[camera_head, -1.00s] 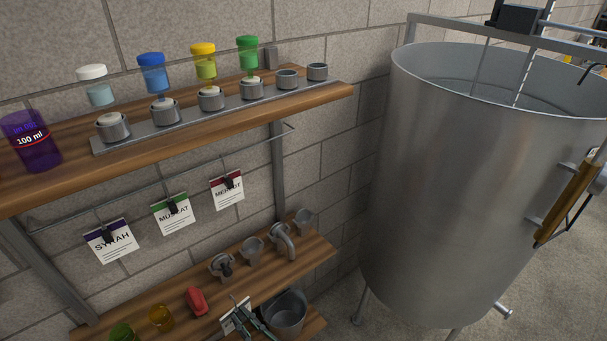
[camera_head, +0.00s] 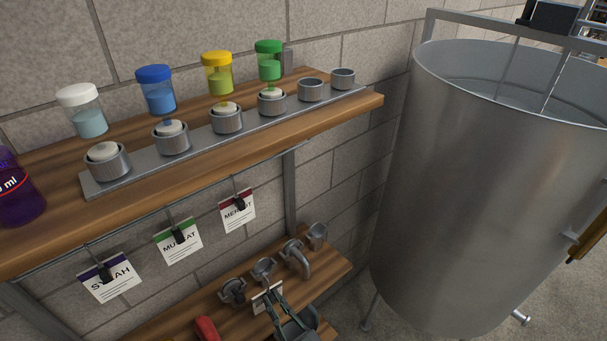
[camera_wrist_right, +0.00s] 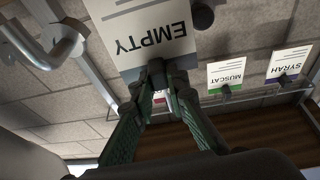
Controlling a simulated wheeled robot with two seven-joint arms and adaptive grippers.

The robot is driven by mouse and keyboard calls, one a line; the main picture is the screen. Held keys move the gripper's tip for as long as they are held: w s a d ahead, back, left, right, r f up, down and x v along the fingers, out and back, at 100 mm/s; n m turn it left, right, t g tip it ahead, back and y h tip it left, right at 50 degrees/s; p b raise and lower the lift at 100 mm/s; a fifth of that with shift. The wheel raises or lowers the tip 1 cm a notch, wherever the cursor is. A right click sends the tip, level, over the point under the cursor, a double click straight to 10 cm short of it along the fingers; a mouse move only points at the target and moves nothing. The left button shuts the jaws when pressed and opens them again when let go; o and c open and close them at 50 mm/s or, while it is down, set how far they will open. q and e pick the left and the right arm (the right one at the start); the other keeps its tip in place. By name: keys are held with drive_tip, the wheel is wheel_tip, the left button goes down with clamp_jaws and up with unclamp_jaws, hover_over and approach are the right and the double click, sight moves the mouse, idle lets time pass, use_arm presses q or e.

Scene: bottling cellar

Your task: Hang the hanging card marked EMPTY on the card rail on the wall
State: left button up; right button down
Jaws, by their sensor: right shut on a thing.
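The white card marked EMPTY (camera_wrist_right: 152,35) is held in my right gripper (camera_wrist_right: 168,82), which is shut on the clip at the card's edge. In the head view the card (camera_head: 262,302) and the right gripper (camera_head: 275,290) are low, in front of the lower shelf. The thin card rail (camera_wrist_right: 255,97) runs under the upper shelf. SYRAH (camera_head: 110,284), MUSCAT (camera_head: 180,247) and MERLOT (camera_head: 236,214) cards hang there by dark clips. In the wrist view a card behind the gripper is mostly hidden. The EMPTY card is apart from the rail. My left gripper is not in view.
The upper shelf (camera_head: 330,111) overhangs the rail and bears several capped jars and a strip of metal cups. The lower shelf (camera_head: 330,268) holds metal pipe fittings (camera_head: 296,257) and a red object (camera_head: 206,329). A large steel tank (camera_head: 480,200) stands at right.

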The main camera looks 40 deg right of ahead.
drive_tip(key=w+d+r+g+y+p, duration=0.1)
drive_tip(key=w+d+r+p, duration=0.3)
drive_tip(key=d+r+p, duration=0.8)
drive_tip(key=w+d+r+p, duration=0.45)
drive_tip(key=d+r, duration=0.25)
drive_tip(key=r, duration=0.9)
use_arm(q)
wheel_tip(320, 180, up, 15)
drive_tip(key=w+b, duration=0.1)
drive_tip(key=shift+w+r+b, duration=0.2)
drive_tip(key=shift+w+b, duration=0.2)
use_arm(e)
drive_tip(key=w+f, duration=0.3)
drive_tip(key=w, duration=0.5)
drive_tip(key=shift+w+a+n, duration=0.15)
drive_tip(key=shift+w+n, duration=0.05)
drive_tip(key=shift+n, duration=0.1)
